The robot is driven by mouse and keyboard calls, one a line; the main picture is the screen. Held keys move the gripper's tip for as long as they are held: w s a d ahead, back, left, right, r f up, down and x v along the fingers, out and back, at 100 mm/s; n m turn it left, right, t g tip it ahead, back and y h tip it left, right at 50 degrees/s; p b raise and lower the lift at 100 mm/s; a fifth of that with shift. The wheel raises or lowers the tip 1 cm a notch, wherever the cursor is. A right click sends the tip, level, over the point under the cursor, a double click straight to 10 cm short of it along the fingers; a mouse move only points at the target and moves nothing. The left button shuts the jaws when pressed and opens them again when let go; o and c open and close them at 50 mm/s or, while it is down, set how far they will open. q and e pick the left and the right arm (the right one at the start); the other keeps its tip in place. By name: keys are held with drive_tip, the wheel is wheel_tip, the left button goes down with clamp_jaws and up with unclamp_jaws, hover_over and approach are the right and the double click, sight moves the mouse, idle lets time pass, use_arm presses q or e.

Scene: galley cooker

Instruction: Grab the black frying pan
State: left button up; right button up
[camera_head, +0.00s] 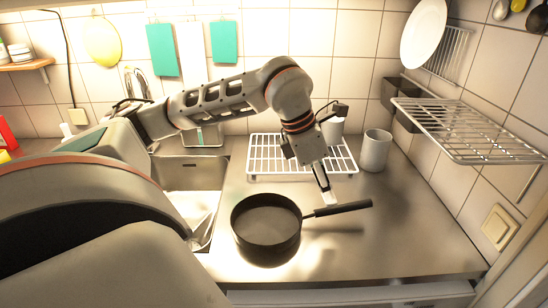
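The black frying pan (266,224) sits on the steel counter to the right of the sink. Its handle (343,208) points right. My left arm comes in from the left and reaches down over the counter. My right gripper is not in view.
A white wire rack (262,160) stands behind the pan, with a grey-white cup (375,150) to its right. A wall-mounted wire shelf (465,130) juts out at the right. The sink (190,172) lies to the left. The counter right of the pan is clear.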

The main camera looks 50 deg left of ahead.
sight(333, 207)
use_arm(q)
drive_tip(key=shift+x, duration=3.7)
drive_tip(key=shift+s+d+r, duration=0.1)
drive_tip(key=shift+s+d, duration=0.05)
clamp_jaws()
